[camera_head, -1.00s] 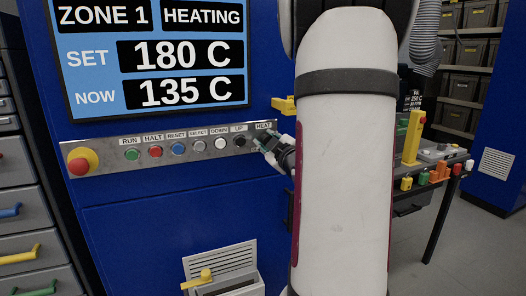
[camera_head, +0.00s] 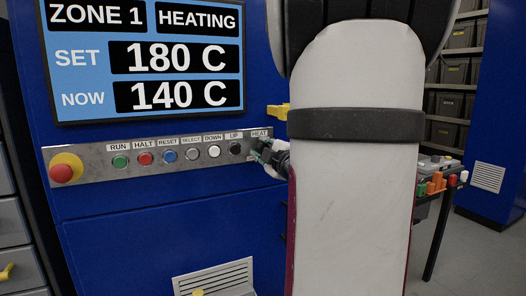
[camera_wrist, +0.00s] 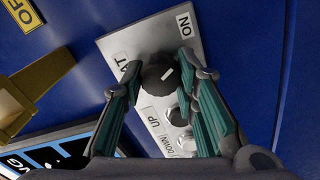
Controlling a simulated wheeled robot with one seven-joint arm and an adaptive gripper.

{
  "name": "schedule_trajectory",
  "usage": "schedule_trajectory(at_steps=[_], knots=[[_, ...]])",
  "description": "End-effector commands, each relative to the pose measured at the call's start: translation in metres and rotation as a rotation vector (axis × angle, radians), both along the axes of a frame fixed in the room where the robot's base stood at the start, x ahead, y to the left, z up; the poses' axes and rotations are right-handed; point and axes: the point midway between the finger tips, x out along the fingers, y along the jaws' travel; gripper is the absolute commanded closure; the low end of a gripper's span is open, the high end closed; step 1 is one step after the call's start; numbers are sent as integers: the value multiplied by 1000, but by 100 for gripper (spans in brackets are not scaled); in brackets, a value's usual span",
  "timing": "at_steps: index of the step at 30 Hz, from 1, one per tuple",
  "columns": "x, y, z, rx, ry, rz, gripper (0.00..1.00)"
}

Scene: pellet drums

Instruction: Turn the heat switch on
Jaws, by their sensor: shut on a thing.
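The heat switch (camera_wrist: 155,80) is a dark round knob with a white mark on its face, on a metal panel strip (camera_wrist: 115,42). An ON label (camera_wrist: 184,24) stands beyond it in the wrist view, and the mark slants roughly toward that label's side. My gripper (camera_wrist: 160,68) has its green-padded fingers on both sides of the knob and is shut on it. In the head view, my gripper (camera_head: 264,152) is at the right end of the button strip, under the HEAT label (camera_head: 260,133), and hides the knob.
The screen (camera_head: 150,60) reads ZONE 1, HEATING, SET 180 C, NOW 140 C. Several push buttons (camera_head: 167,155) and a red stop button (camera_head: 62,172) sit left of the switch. A yellow part (camera_head: 278,111) juts out above it. My arm covers the area to the right.

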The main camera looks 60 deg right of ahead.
Motion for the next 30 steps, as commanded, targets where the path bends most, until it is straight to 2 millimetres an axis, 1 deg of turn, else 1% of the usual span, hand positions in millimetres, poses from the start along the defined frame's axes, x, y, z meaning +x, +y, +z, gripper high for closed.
schedule_trajectory(at_steps=[5,6,8,9,17,20,23,30], knots=[[1,0,0,-1,1,2,100],[1,0,0,-1,1,2,68],[1,0,0,-1,1,2,54],[0,0,0,0,1,1,52],[0,0,0,1,-1,0,52],[-5,3,0,1,-1,0,52],[-15,9,1,0,-2,-2,52],[-48,29,0,0,-1,0,52]])
